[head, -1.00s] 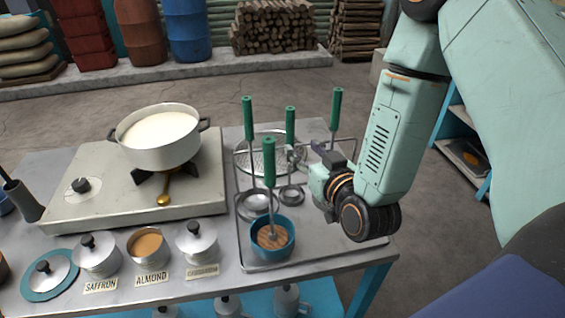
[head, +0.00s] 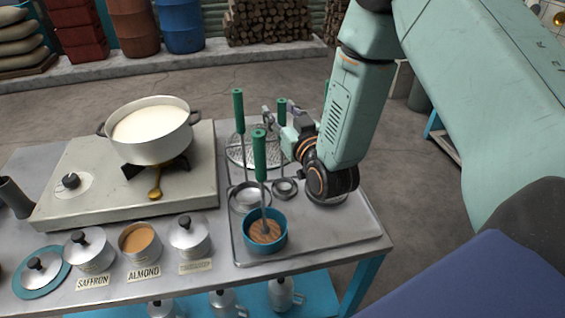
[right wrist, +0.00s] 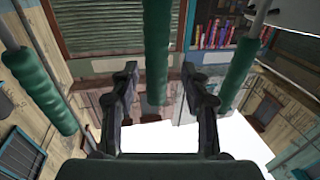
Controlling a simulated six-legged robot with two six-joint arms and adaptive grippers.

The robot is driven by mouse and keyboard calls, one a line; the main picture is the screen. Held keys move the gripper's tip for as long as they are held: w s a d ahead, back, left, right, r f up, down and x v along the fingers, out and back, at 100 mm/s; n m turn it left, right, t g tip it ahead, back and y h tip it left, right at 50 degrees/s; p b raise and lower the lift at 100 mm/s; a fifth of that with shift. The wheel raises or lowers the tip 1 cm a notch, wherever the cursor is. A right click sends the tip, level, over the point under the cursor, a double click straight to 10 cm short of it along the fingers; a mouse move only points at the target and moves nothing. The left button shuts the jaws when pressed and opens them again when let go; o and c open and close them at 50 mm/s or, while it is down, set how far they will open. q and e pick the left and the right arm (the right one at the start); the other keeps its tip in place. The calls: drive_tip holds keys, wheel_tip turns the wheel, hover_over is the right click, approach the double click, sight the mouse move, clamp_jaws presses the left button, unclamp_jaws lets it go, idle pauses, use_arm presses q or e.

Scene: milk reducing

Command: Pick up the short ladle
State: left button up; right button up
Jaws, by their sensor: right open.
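Several green-handled utensils stand upright at the metal tray. The one nearest my right gripper (head: 274,120), with green handle (head: 282,107), looks like the short ladle; a small round cup (head: 285,187) sits below it. My right gripper is open beside this handle. In the right wrist view a green handle (right wrist: 158,45) shows between the two open fingers (right wrist: 159,85), with no clear contact. Other green handles stand at the left (head: 238,110) and in front (head: 259,155). My left gripper is not in view.
The front utensil stands in a teal bowl (head: 282,240) on the metal tray (head: 340,246). A perforated skimmer (head: 238,152) lies behind. A pot of milk (head: 150,150) sits on the stove at left. Lidded canisters (head: 189,240) line the front edge. The tray's right front is clear.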

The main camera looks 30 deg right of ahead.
drive_tip(key=shift+w, duration=0.25)
drive_tip(key=shift+s+d, duration=0.15)
drive_tip(key=shift+d, duration=0.2)
drive_tip(key=shift+c, duration=0.2)
drive_tip(key=shift+a, duration=0.3)
drive_tip(key=c, duration=0.6)
drive_tip(key=shift+d, duration=0.25)
clamp_jaws()
